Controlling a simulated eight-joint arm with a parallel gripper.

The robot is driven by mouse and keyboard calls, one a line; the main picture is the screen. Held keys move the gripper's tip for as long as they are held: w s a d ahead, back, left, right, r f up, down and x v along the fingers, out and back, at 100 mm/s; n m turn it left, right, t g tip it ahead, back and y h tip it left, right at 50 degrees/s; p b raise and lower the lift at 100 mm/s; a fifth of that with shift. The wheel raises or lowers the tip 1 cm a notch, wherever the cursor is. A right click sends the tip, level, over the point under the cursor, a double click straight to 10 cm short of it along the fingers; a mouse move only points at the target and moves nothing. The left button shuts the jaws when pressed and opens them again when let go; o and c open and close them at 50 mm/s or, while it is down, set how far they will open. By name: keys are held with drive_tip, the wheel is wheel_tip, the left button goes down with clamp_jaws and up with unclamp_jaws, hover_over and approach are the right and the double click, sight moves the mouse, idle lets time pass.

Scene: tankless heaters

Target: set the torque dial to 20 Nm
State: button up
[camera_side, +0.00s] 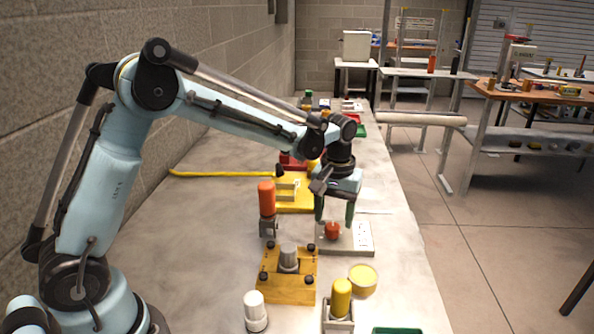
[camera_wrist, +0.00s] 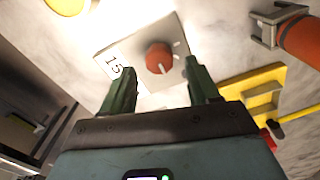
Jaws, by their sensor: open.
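The torque dial is a round red knob (camera_side: 332,231) on a pale flat plate (camera_side: 352,246). In the wrist view the knob (camera_wrist: 158,57) stands near the middle, with white marks on the plate around it. A white label (camera_wrist: 115,67) beside it reads 15. My gripper (camera_side: 334,221) is open, pointing down at the knob. In the wrist view its two green fingers (camera_wrist: 158,68) are spread to either side of the knob, with a gap visible. I cannot tell whether the fingertips reach down to the knob's height.
An orange-handled tool (camera_side: 267,198) stands left of my gripper. A wooden block with a grey cylinder (camera_side: 289,258) is in front. A yellow cylinder in a holder (camera_side: 341,300), a yellow disc (camera_side: 362,279) and a white-capped cylinder (camera_side: 255,311) stand nearer. A yellow tray (camera_side: 295,208) lies behind.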

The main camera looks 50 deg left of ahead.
drive_tip(key=shift+f, duration=1.35)
drive_tip(key=c, duration=1)
drive_tip(key=shift+c, duration=0.2)
drive_tip(key=shift+m, duration=0.3)
drive_tip(key=m, duration=0.4)
drive_tip(key=shift+d+m, duration=0.1)
drive_tip(key=shift+m, duration=2.1)
